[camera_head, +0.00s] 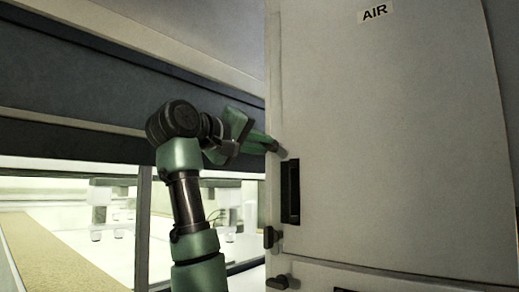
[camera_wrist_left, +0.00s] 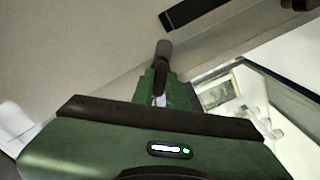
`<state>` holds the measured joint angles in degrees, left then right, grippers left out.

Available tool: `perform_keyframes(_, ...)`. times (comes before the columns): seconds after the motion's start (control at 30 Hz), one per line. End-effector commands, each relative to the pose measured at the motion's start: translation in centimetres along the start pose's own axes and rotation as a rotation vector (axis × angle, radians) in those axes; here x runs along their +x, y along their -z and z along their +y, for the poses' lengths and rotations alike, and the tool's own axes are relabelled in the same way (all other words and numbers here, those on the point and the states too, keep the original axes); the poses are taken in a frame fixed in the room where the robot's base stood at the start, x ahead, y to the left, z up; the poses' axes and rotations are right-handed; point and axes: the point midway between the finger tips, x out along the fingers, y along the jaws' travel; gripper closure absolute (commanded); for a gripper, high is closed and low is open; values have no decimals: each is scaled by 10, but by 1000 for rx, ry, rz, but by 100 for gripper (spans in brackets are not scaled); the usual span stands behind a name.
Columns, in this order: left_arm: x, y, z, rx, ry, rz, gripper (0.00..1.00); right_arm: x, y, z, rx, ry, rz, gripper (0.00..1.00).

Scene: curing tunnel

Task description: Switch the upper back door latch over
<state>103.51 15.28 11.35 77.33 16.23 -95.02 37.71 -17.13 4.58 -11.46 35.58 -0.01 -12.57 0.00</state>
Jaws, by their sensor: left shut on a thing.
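My left gripper (camera_head: 272,146) reaches in from the left to the left edge of the tall grey door (camera_head: 390,150). Its fingers (camera_wrist_left: 162,95) are shut on the upper latch, a short dark stub (camera_wrist_left: 163,50) that sticks out past the fingertips in the left wrist view. In the head view the fingers hide most of this latch, and only a bit of its end (camera_head: 281,153) shows. I cannot tell its exact turn. My right gripper is not in view.
A black recessed handle (camera_head: 290,190) sits just below the held latch. Another dark latch (camera_head: 271,237) is lower on the same edge, with a further dark knob (camera_head: 279,282) beneath it. An AIR label (camera_head: 375,12) is high on the door. The lit tunnel with glazing (camera_head: 110,215) lies left.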

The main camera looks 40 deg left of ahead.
Motion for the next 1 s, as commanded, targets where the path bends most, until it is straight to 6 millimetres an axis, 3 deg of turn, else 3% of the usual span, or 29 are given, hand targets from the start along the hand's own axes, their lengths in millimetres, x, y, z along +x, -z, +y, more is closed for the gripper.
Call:
perform_keyframes(0.6,-1,2,1,579,-2,8,100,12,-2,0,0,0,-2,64)
perform_keyframes(1.0,-1,2,2,836,-2,9,100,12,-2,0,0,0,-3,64)
